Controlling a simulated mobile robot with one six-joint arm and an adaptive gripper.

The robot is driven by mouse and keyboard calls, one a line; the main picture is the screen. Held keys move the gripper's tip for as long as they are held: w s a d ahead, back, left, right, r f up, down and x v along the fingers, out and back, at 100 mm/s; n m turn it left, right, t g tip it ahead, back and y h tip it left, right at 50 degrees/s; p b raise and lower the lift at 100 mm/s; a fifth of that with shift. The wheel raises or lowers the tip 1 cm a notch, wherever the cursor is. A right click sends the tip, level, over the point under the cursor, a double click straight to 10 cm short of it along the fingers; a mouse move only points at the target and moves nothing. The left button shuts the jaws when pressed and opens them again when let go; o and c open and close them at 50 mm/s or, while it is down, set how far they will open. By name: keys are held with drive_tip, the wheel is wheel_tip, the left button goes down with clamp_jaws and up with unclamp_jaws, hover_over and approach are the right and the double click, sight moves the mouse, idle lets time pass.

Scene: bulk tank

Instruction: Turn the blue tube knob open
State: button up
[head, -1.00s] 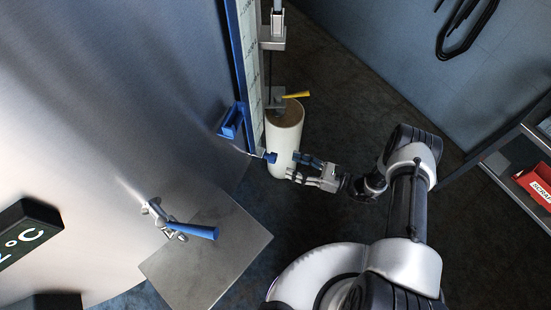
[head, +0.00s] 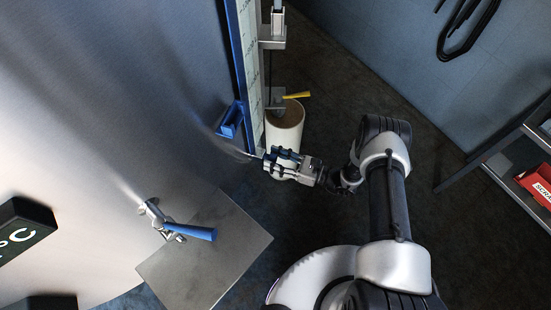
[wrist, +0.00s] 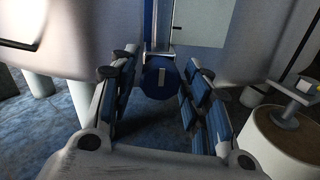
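The blue tube knob (wrist: 160,77) is a round blue disc with an upright white mark. It shows near the middle of the wrist view, at the foot of a blue upright strip. In the head view my fingers hide it. My gripper (wrist: 156,92) is open, with one set of blue-padded fingers on each side of the knob. A gap shows on both sides, and I see no clear contact. In the head view my gripper (head: 272,162) reaches left across the white cylinder to the foot of the sight tube (head: 255,70).
A white open cylinder (head: 283,133) stands close beside my gripper, with a yellow lever (head: 296,96) over it. A blue-handled valve (head: 190,232) juts from the tank above a steel plate (head: 215,258). A shelf with a red bin (head: 537,187) is at the right.

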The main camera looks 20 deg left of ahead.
drive_tip(key=c, duration=0.8)
drive_tip(key=shift+o, duration=0.2)
drive_tip(key=shift+n, duration=0.4)
drive_tip(key=n, duration=0.3)
drive_tip(key=shift+n, duration=0.3)
drive_tip(key=n, duration=0.4)
drive_tip(key=shift+n, duration=0.3)
drive_tip(key=n, duration=0.4)
drive_tip(key=shift+n+g, duration=0.3)
drive_tip(key=shift+n, duration=0.1)
drive_tip(key=n, duration=0.4)
drive_tip(key=shift+w+n, duration=0.1)
drive_tip(key=shift+n, duration=0.4)
drive_tip(key=o, duration=1)
